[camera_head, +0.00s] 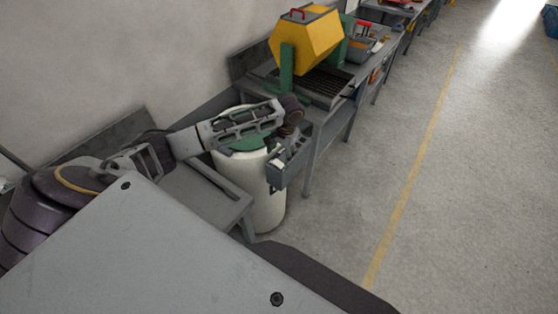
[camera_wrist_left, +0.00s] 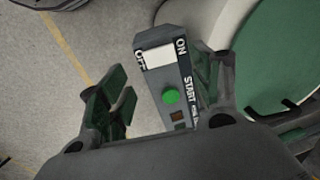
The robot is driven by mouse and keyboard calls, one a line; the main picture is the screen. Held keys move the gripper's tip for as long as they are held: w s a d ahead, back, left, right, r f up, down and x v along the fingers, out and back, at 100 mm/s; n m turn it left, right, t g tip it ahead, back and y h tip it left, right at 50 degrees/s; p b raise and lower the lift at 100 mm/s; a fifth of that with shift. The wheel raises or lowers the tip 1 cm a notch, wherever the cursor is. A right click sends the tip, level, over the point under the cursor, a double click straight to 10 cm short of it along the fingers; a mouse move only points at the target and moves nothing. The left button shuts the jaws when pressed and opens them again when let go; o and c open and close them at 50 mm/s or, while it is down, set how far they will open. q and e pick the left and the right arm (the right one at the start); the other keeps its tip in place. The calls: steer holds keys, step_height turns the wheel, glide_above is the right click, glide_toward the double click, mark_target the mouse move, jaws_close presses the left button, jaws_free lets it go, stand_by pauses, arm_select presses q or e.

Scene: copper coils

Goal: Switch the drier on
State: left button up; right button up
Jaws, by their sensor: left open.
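The drier (camera_head: 262,200) is a white upright drum with a green lid (camera_head: 246,140); the lid also shows at the right of the left wrist view (camera_wrist_left: 285,60). Its grey control box (camera_head: 288,172) sits on the drum's right side. In the left wrist view the box (camera_wrist_left: 160,38) carries ON, OFF and START lettering, a white switch plate (camera_wrist_left: 158,56) and a green button (camera_wrist_left: 171,97). My left gripper (camera_wrist_left: 165,88) is open, pointing down over the box, with a finger on each side of it in that view. Contact cannot be told. My right gripper is out of view.
A grey bench (camera_head: 328,113) behind the drier holds a yellow tumbler (camera_head: 308,42) on a green stand. A low grey table (camera_head: 205,197) stands left of the drier. The floor to the right is clear, with a yellow line (camera_head: 412,165).

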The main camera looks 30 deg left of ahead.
mark_target(278, 163)
arm_select(q)
steer(key=shift+a+f+p, duration=0.15)
steer(key=shift+a+f, duration=0.05)
steer(key=shift+f, duration=1.3)
steer(key=shift+a+f+p, duration=0.15)
steer(key=shift+a+f, duration=0.05)
steer(key=shift+f, duration=1.25)
